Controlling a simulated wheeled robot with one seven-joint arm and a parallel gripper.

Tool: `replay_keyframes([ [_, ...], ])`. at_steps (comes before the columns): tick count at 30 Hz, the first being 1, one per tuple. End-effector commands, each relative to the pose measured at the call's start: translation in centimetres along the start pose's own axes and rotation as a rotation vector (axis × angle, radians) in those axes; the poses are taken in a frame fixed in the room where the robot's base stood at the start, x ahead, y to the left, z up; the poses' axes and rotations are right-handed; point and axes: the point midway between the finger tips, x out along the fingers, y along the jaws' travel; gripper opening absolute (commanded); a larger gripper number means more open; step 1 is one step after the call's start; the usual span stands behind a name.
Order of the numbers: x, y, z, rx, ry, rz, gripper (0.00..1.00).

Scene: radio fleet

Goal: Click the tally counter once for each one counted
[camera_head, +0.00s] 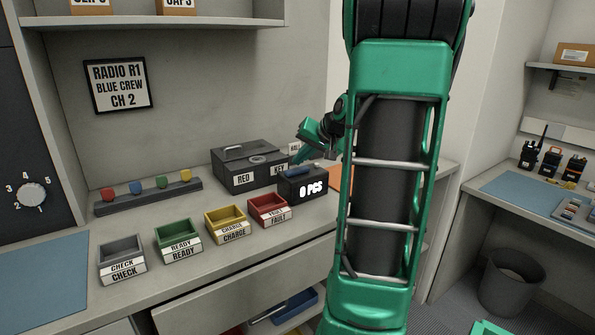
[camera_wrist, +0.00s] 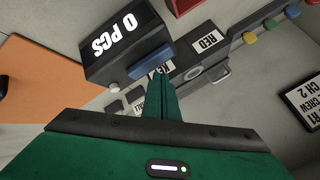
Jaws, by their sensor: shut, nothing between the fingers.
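The tally counter (camera_head: 314,188) is a dark box on the bench at the right of the row of bins. Its display reads 0 PCS. The tally counter also shows in the wrist view (camera_wrist: 108,48), turned over, with a blue bar-shaped button (camera_wrist: 150,61) on its top. My gripper (camera_head: 301,155) is above and just behind the counter in the head view, partly hidden by my arm. In the wrist view my gripper (camera_wrist: 161,76) has its fingers together with nothing between them. The fingertips appear beside the blue button; I cannot tell whether they touch it.
Grey CHECK (camera_head: 122,270), green READY, yellow CHARGE and red FAULT bins line the bench. A dark RED KEY box (camera_head: 232,181) stands behind the counter. Several radios (camera_head: 550,162) stand on the right bench. An orange mat (camera_wrist: 40,85) lies beside the counter.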

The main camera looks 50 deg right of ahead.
Motion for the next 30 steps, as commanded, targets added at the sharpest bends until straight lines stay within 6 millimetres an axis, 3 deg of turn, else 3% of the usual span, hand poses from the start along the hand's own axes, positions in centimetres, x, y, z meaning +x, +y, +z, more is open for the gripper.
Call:
replay_keyframes([
  [30, 0.64, 0.30, 0.32, 0.000, 0.000, 0.000, 0.00],
])
